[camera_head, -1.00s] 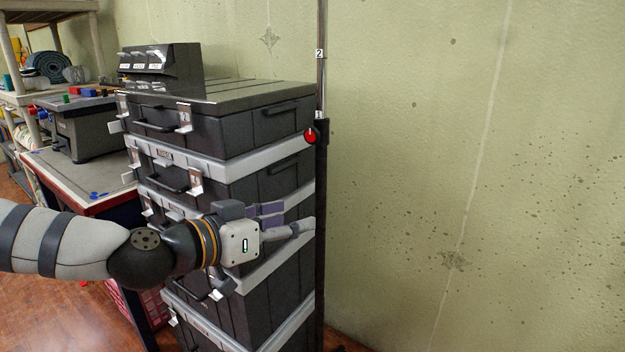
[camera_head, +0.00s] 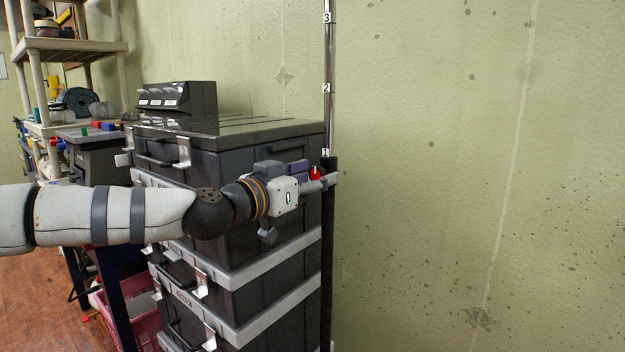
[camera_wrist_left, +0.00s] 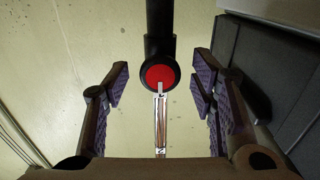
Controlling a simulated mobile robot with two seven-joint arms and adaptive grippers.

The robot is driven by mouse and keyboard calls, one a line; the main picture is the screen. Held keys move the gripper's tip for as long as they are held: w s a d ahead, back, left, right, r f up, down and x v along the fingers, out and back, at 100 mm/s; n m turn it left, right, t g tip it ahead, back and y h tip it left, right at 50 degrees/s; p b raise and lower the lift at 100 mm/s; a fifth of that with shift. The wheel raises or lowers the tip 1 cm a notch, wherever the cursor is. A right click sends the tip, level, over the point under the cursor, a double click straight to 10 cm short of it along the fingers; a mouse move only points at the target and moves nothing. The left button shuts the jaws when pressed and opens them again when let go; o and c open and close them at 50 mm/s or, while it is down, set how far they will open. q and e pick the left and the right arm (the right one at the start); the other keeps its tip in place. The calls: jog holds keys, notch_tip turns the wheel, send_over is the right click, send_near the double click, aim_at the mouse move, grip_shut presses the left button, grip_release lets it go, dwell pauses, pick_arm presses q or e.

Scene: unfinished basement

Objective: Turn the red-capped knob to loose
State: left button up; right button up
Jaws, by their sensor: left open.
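The red-capped knob (camera_head: 315,173) sits on the black sleeve (camera_head: 328,240) of an upright pole. In the left wrist view, its round red cap (camera_wrist_left: 158,74) has a black rim and a white mark at the lower edge. My left gripper (camera_head: 322,178) is at the knob's height in the head view, partly covering it. In the left wrist view, the left gripper (camera_wrist_left: 160,80) is open, with purple-padded fingers on either side of the knob and clear gaps to both. My right gripper is not in view.
A chrome rod (camera_head: 327,60) with number labels rises from the sleeve. Stacked dark cases (camera_head: 270,210) stand just left of the pole, close to my arm. A small black switch box (camera_head: 190,98) sits on top. Bare wall (camera_head: 450,180) is to the right.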

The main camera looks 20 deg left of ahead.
pick_arm(q)
jog(key=c, duration=1.2)
